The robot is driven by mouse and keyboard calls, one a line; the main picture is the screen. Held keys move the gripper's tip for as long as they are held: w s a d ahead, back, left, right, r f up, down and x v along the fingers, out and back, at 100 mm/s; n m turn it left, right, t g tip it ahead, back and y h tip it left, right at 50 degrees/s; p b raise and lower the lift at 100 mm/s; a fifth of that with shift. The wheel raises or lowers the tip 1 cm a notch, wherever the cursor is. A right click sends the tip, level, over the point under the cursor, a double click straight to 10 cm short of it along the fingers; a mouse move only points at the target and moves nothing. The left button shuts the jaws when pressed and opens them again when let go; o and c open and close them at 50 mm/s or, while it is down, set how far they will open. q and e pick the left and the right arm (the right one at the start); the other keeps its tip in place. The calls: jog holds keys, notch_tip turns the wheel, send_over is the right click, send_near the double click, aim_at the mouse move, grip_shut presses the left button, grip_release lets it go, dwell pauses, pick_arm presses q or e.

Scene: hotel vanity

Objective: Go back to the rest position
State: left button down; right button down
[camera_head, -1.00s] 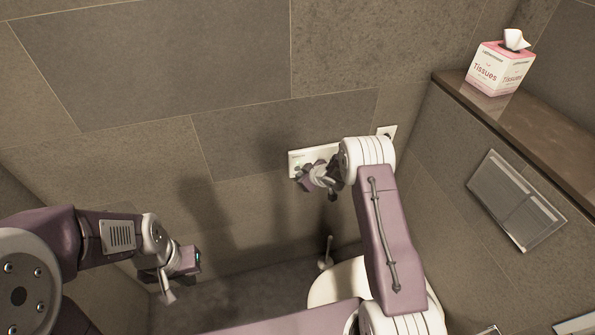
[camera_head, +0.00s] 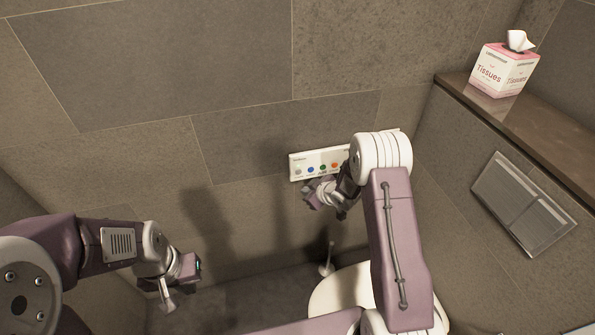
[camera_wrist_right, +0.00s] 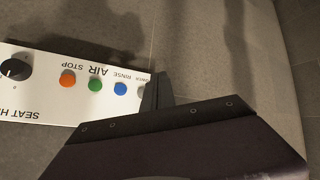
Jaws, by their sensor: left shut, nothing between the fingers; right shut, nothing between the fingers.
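My right gripper (camera_head: 314,201) is shut and empty, just below the white control panel (camera_head: 295,171) on the tiled wall. In the right wrist view the panel (camera_wrist_right: 45,110) shows a black dial and a row of orange, green, blue and grey buttons. The shut fingers (camera_wrist_right: 158,92) appear beside the grey button at the panel's end; I cannot tell whether they touch anything. My left gripper (camera_head: 168,302) is shut and empty at the lower left, pointing down, away from the wall panel.
A white toilet (camera_head: 335,290) stands below my right arm, with a toilet brush (camera_head: 327,262) beside it. A tissue box (camera_head: 502,72) sits on the brown ledge (camera_head: 535,125) at right. A flush plate (camera_head: 524,203) is on the wall below the ledge.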

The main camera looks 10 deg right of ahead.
notch_tip(320, 180, up, 10)
jog(key=w+a+t, duration=0.2)
jog(key=w+a, duration=0.1)
jog(key=s+d+r+m+h, duration=0.1)
jog(key=s+r+m+h, duration=0.1)
jog(key=s+r, duration=0.45)
jog(key=s+f+m+g, duration=0.2)
jog(key=s+g, duration=0.1)
jog(key=s, duration=0.5)
jog(key=s+d+f+m+g, duration=0.1)
jog(key=s+f+m+g, duration=0.1)
jog(key=s, duration=0.7)
jog(key=s+f+m+g+h, duration=0.1)
jog(key=s+g, duration=0.3)
jog(key=s, duration=0.5)
jog(key=shift+d+f+m+g, duration=0.3)
jog(key=shift+d+f+m, duration=0.15)
jog(key=shift+f, duration=0.45)
